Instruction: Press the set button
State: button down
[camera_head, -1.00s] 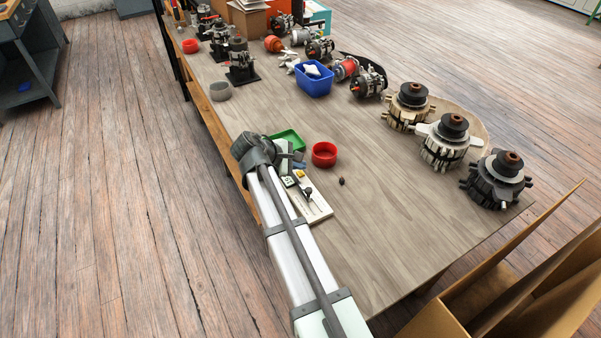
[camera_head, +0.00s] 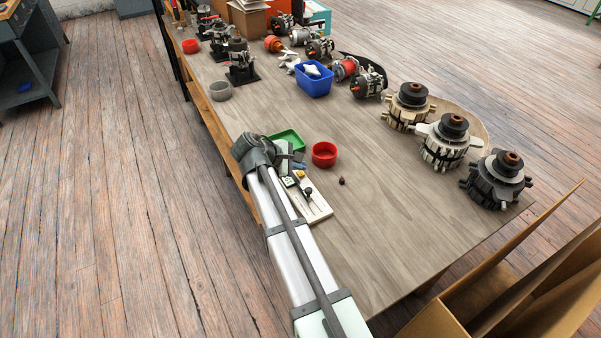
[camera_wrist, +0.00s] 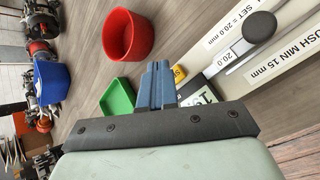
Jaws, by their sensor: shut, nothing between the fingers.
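A small device with a digital display (camera_wrist: 205,97) sits on a white plate (camera_head: 318,209). Its yellow button (camera_wrist: 179,73), seemingly the set button, shows partly beside my fingers in the wrist view. A dark round knob (camera_wrist: 260,27) stands on the plate near a "20.0" label. My gripper (camera_wrist: 158,66) is shut and empty, its blue fingers together. In the wrist view the fingertips lie just left of the yellow button; I cannot tell whether they touch anything. The fingers hide part of the display's surroundings. In the head view my gripper (camera_head: 299,166) is beside the plate's far end.
A red bowl (camera_head: 324,154) and a green tray (camera_head: 288,138) stand close to my gripper. A small dark object (camera_head: 342,181) lies on the table. A blue bin (camera_head: 314,80) and several alternators stand farther off. The table's middle is clear.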

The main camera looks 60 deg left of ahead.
aim_at(298, 175)
jog(key=shift+f, duration=0.35)
jog(key=shift+f, duration=0.4)
dwell(0.8)
dwell(0.4)
jog(key=shift+r, duration=0.9)
jog(key=shift+r, duration=0.1)
jog(key=shift+r, duration=2.4)
